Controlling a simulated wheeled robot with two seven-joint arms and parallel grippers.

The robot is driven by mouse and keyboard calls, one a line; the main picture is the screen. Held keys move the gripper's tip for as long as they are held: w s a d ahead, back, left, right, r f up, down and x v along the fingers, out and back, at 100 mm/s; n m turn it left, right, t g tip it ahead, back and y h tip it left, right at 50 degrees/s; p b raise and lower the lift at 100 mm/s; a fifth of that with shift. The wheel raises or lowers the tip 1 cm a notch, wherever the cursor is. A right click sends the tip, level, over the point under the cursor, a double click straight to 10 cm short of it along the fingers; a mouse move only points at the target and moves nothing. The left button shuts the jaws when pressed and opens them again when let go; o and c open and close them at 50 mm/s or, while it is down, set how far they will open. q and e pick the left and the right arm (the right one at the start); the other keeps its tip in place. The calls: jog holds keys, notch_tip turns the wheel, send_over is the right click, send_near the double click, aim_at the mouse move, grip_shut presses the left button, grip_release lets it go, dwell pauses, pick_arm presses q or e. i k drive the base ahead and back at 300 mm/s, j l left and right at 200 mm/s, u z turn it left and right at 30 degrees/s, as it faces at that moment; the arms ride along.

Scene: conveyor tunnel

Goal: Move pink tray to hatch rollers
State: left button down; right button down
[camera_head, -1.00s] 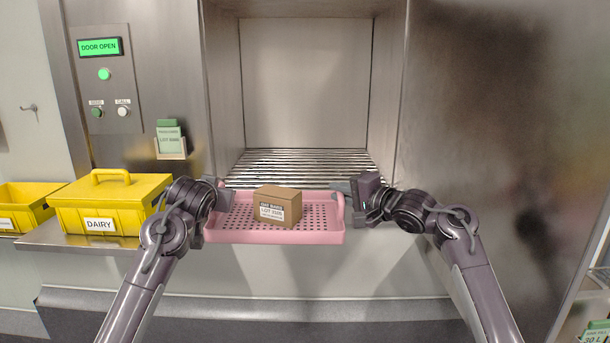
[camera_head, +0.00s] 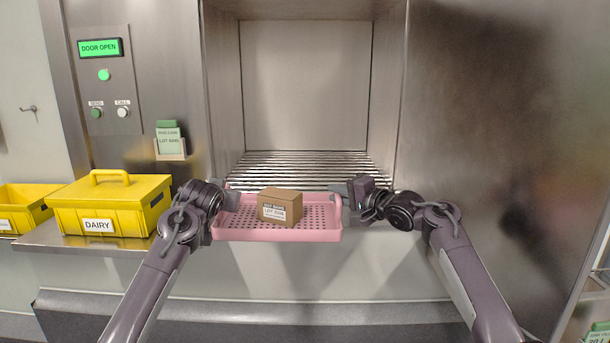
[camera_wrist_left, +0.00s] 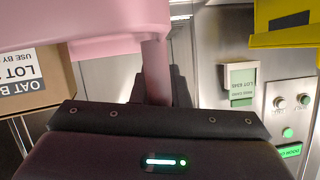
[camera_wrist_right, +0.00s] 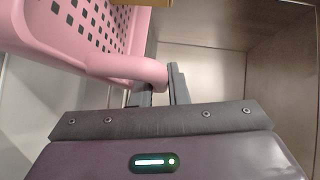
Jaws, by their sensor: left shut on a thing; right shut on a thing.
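The pink tray (camera_head: 322,234) is held level between my two grippers in the head view, in front of the open hatch. A brown cardboard box (camera_head: 281,207) with a white lot label stands on it. My left gripper (camera_head: 216,207) is shut on the tray's left handle, which shows in the left wrist view (camera_wrist_left: 156,65). My right gripper (camera_head: 342,196) is shut on the right handle, which shows in the right wrist view (camera_wrist_right: 128,70). The hatch rollers (camera_head: 305,167) lie behind the tray. They look bare, and the tray's far edge overlaps their near end in the picture.
Steel side walls (camera_head: 226,90) flank the hatch opening. A yellow DAIRY box (camera_head: 108,204) stands on the ledge at left, beside another yellow bin (camera_head: 22,203). A panel at left reads DOOR OPEN (camera_head: 100,47). A green lot card (camera_head: 169,140) sits in a holder below.

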aim_at(292, 173)
jog(key=i, duration=1.65)
